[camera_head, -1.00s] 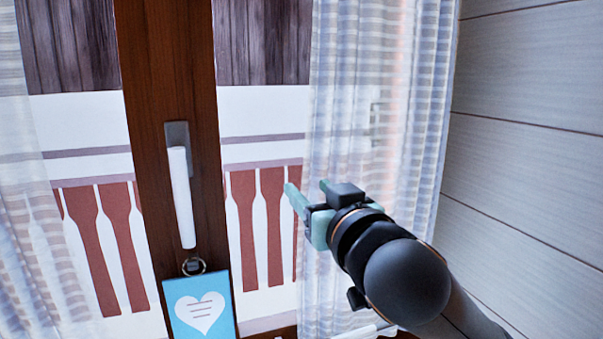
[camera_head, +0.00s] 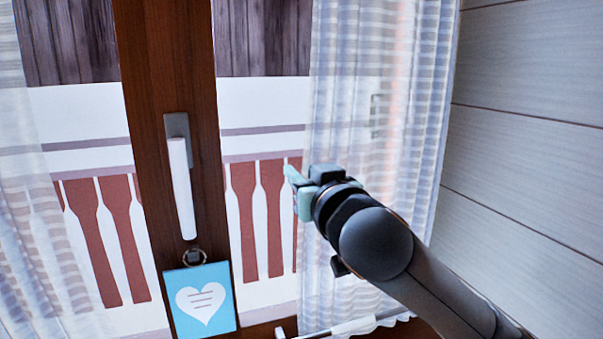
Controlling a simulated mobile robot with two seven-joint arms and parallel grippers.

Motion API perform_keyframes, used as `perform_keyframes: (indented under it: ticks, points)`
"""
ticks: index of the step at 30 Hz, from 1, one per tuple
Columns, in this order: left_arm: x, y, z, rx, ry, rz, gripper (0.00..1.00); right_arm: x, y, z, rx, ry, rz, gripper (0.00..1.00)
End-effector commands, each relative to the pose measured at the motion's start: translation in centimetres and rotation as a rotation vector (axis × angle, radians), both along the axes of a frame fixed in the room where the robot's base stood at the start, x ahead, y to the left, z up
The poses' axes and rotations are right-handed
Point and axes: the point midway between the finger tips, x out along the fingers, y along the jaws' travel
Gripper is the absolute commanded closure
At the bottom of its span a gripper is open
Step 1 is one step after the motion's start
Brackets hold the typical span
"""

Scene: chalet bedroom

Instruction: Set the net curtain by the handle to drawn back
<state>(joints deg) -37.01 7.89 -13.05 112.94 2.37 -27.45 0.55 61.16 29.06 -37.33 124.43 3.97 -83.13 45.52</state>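A sheer striped net curtain (camera_head: 345,70) hangs over the right side of the window, its left edge beside the bare middle of the pane. Another net curtain (camera_head: 30,240) hangs at the far left. A white upright handle (camera_head: 182,188) is on the brown window post between them. A white bar (camera_head: 352,326) with a grey end shows low at the right curtain's foot; I cannot tell what it belongs to. My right gripper (camera_head: 303,174) is in front of the right curtain's left edge, pointing up-left. Its finger gap is unclear, and I see no cloth between the fingers. My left gripper is out of view.
A blue tag (camera_head: 203,298) with a white heart hangs from a ring below the handle. A pale panelled wall (camera_head: 530,130) stands close on the right. The space before the middle of the window is clear.

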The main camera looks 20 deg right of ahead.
Motion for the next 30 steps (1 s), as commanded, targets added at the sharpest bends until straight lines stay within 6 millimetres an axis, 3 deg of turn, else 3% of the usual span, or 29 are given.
perform_keyframes:
  ticks: [6, 30]
  points:
    - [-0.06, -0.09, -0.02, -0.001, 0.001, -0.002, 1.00, -0.01, 0.01, -0.01, 0.000, 0.000, 0.000, 1.00]
    - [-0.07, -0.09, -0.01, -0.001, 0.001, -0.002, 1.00, -0.02, 0.03, -0.03, 0.001, 0.001, 0.001, 1.00]
